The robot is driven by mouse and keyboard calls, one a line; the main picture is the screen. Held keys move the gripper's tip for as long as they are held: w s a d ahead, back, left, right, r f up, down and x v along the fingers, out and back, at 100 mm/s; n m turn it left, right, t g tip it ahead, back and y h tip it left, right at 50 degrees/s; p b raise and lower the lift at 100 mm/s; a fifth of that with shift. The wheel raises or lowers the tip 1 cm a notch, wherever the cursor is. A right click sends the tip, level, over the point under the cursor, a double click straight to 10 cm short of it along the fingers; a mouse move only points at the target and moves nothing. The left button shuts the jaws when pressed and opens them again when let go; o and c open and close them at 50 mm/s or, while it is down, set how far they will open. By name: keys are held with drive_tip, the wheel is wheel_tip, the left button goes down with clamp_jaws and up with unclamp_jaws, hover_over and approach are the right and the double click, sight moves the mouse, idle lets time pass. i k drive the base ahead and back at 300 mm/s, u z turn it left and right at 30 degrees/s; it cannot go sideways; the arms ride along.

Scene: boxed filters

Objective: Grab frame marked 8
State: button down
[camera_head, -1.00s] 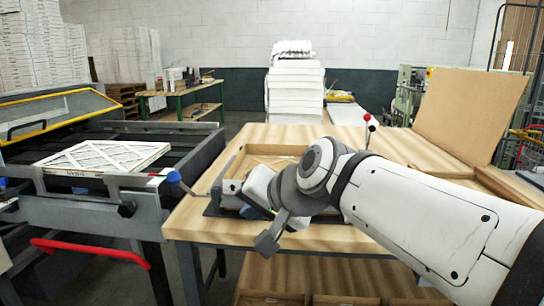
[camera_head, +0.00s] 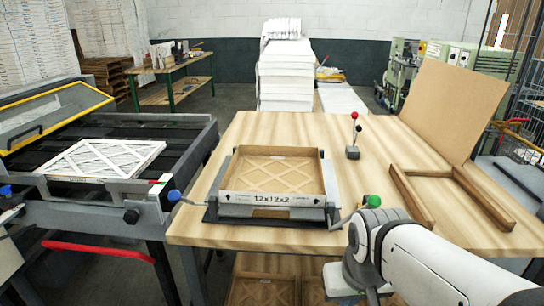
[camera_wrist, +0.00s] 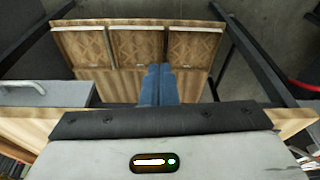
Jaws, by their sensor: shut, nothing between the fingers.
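My gripper (camera_wrist: 158,85) shows in the wrist view as two blue fingers pressed together, with nothing between them. Beyond the fingertips, cardboard filter frames stand side by side on the shelf below the table: a left one (camera_wrist: 85,48), a middle one (camera_wrist: 138,46) and a right one (camera_wrist: 192,50). They have a crossed diamond pattern. The fingers overlap the lower part of the middle frame in the picture; I cannot tell the gap. In the head view a shelf frame (camera_head: 262,290) shows under the table. No 8 is legible on any frame. The fingers are hidden in the head view.
A fixture (camera_head: 268,212) marked 12x12x2 holds a cardboard tray (camera_head: 275,172) on the wooden table (camera_head: 375,215). A white filter (camera_head: 105,158) lies on the left machine. Dark table legs (camera_wrist: 250,50) flank the shelf. A wooden frame (camera_head: 475,200) lies at right.

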sight(227, 194)
drive_tip(key=z, duration=1.3)
drive_tip(key=k, duration=0.75)
drive_tip(key=u, duration=0.55)
drive_tip(key=i, duration=1)
drive_tip(key=u, duration=0.05)
